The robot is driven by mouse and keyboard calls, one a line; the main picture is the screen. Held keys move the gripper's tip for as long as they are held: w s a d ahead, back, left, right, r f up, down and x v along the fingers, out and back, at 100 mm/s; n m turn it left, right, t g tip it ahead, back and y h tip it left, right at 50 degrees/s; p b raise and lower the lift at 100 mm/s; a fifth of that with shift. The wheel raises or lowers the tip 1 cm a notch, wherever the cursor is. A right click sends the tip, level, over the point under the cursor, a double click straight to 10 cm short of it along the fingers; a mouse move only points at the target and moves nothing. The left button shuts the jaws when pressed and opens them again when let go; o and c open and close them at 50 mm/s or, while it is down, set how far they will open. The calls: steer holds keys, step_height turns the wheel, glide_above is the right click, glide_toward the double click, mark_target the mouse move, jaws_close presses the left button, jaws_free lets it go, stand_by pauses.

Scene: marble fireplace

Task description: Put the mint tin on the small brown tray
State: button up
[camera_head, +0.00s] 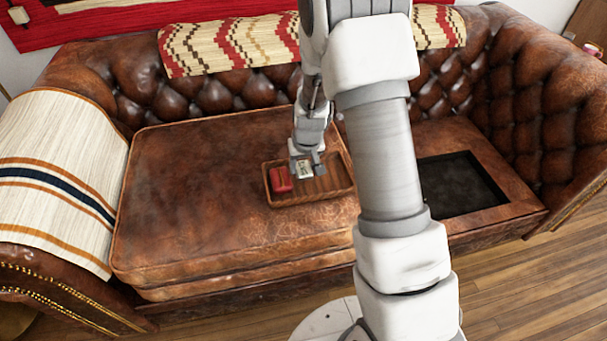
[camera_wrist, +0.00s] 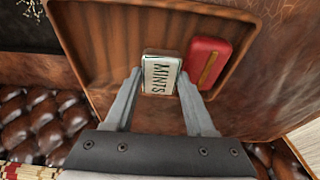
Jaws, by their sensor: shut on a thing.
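The mint tin (camera_wrist: 160,74) is a small pale tin with "MINTS" on its face. It sits between the two fingers of my gripper (camera_wrist: 159,80) in the wrist view, and the gripper is shut on it. In the head view the tin (camera_head: 305,168) and my gripper (camera_head: 305,163) are over the small brown tray (camera_head: 329,195). The tray, with raised wooden edges, also fills much of the wrist view (camera_wrist: 105,60). I cannot tell whether the tin touches the tray floor.
A red case (camera_head: 280,180) lies in the tray at its left end, close beside the gripper; it also shows in the wrist view (camera_wrist: 206,62). The tray rests on the brown leather sofa seat (camera_head: 210,200). A black recessed panel (camera_head: 460,185) is to the right.

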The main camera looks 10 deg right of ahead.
mark_target(304, 171)
steer(key=shift+f+b, duration=0.35)
steer(key=shift+f, duration=1.05)
steer(key=shift+f, duration=0.15)
steer(key=o, duration=1.1)
steer(key=shift+c, duration=0.2)
